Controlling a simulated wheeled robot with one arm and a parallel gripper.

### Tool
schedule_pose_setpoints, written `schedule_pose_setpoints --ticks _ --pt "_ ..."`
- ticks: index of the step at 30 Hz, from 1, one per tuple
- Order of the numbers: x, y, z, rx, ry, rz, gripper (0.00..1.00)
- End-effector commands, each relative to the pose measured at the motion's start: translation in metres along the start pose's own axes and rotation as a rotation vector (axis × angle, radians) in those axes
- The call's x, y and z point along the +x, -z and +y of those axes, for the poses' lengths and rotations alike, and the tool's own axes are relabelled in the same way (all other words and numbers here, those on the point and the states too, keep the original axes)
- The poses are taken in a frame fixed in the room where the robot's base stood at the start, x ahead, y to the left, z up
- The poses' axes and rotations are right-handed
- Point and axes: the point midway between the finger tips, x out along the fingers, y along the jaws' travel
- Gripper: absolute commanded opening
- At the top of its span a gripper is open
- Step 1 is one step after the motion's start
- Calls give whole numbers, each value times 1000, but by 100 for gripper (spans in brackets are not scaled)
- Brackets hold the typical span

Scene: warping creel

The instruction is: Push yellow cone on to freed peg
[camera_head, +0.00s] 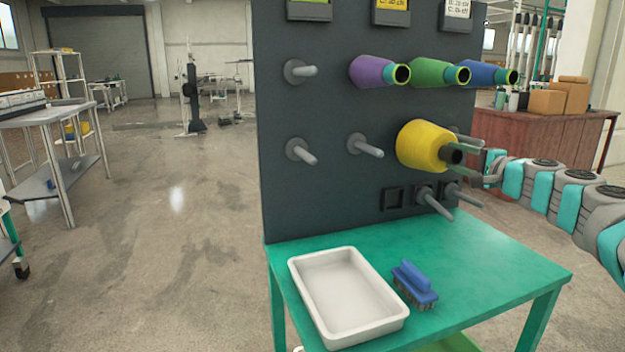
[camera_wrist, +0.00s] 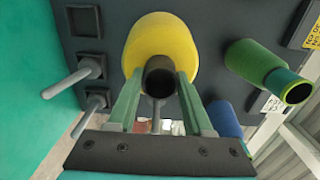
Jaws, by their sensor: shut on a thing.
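The yellow cone (camera_head: 424,145) is at the middle row of the dark panel, its wide end toward the panel and its dark narrow end toward me. My gripper (camera_head: 462,155) is shut on that narrow end from the right. In the wrist view the fingers (camera_wrist: 158,84) lie on either side of the dark tip of the yellow cone (camera_wrist: 160,42). Whether a peg is inside the cone is hidden. Just right of the cone, a bare peg (camera_head: 467,138) is partly covered. Another bare peg (camera_head: 366,146) stands left of it.
Purple (camera_head: 374,72), green (camera_head: 434,73) and blue (camera_head: 484,74) cones sit above. Bare pegs stick out at the left and below, including a low peg (camera_head: 437,203). A white tray (camera_head: 347,292) and blue brush (camera_head: 414,283) lie on the green table (camera_head: 455,250).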

Motion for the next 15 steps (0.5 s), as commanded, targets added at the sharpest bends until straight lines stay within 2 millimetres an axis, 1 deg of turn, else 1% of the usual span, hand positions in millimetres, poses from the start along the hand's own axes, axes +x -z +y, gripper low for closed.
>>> schedule_pose_setpoints --ticks 4,15 --pt "-5 1 -1 0 2 1 0" --pt "-37 1 0 0 1 1 0"
